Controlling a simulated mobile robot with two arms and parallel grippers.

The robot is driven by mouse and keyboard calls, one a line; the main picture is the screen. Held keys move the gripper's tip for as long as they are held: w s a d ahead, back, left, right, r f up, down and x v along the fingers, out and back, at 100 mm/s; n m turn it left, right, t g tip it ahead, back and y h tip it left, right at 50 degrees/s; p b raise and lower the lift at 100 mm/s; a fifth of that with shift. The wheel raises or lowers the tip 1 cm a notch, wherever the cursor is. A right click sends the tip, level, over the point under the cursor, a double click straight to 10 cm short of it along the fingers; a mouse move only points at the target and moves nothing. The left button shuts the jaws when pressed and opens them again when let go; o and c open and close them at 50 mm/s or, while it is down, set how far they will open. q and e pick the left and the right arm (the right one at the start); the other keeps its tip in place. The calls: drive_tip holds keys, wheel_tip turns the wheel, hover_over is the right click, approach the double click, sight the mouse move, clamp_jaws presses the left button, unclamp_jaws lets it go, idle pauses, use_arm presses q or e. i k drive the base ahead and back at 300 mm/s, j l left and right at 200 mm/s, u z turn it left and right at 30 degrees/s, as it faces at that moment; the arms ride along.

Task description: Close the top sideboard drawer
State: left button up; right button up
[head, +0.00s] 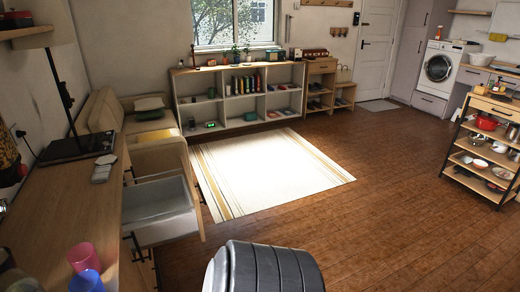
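The wooden sideboard (72,212) runs along the left side of the head view. Its top drawer (158,232) is pulled well out to the right, just below the level of the sideboard top. The drawer has a pale grey inside, which looks empty from here, and a wooden front panel on its right end. The lower part of the sideboard is mostly hidden. Neither of my grippers shows in the head view.
A lamp (75,148), a pink cup (83,257) and a blue cup (87,280) stand on the sideboard. A sofa (150,150) is beyond the drawer. A striped rug (265,170) lies to its right. Wooden floor (400,220) is clear up to a shelf trolley (480,172).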

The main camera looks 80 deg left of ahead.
sight(164, 211)
drive_tip(key=u, duration=0.85)
drive_tip(key=i+u, duration=0.1)
drive_tip(key=u, duration=0.75)
drive_tip(key=i+u, duration=0.1)
drive_tip(key=u, duration=0.8)
drive_tip(key=i+l+u, duration=0.15)
drive_tip(key=u, duration=0.3)
drive_tip(key=l+u, duration=0.45)
drive_tip(key=i+l+u, duration=0.1)
drive_tip(key=l+u, duration=0.15)
drive_tip(key=u, duration=0.2)
